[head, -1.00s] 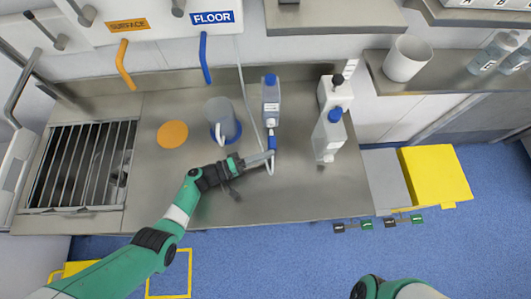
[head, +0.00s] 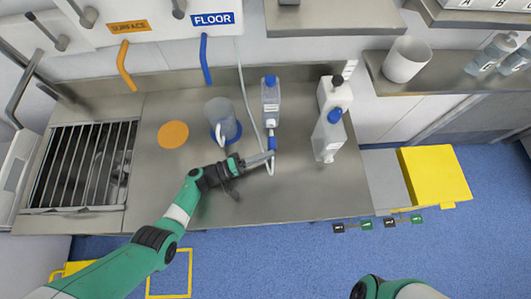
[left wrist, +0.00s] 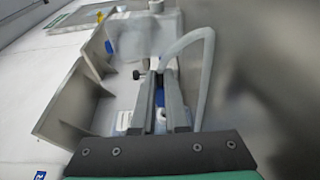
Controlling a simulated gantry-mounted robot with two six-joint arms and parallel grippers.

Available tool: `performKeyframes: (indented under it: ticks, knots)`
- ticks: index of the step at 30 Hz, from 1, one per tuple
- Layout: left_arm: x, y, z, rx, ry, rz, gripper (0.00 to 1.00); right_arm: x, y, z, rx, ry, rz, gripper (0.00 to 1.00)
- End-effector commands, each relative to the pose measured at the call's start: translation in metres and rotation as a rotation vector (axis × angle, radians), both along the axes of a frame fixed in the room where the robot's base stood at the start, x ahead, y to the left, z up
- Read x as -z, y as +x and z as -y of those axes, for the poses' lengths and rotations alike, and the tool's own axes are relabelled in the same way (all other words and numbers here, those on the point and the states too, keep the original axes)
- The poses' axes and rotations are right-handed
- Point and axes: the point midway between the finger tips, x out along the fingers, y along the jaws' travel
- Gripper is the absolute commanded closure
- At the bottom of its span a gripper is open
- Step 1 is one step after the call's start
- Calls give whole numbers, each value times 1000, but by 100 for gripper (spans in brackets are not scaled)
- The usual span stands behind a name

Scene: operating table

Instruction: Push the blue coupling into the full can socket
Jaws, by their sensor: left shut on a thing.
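The blue coupling (head: 272,143) is on the end of a pale hose, at the lower end of a clear can with a blue cap (head: 271,92) on the worktop. My left gripper (head: 269,157) is shut on the coupling. In the left wrist view, the blue coupling (left wrist: 160,97) shows between the two fingers (left wrist: 160,105). The coupling and the can's lower end are very close; I cannot tell whether it is seated in a socket. My right gripper is out of view.
A clear jug (head: 221,120) on a blue ring stands left of the can. Two more cans stand to the right, a back one (head: 329,94) and a front one (head: 325,148). An orange disc (head: 173,134) and a grated sink (head: 80,165) lie further left. The worktop's front is clear.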

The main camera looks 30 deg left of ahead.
Motion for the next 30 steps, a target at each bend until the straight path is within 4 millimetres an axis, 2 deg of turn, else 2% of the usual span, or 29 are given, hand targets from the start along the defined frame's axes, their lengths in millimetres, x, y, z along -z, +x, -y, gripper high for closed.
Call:
performKeyframes:
  ticks: [30]
  knots:
    - [0,18,-11,0,-1,1,100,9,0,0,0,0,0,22]
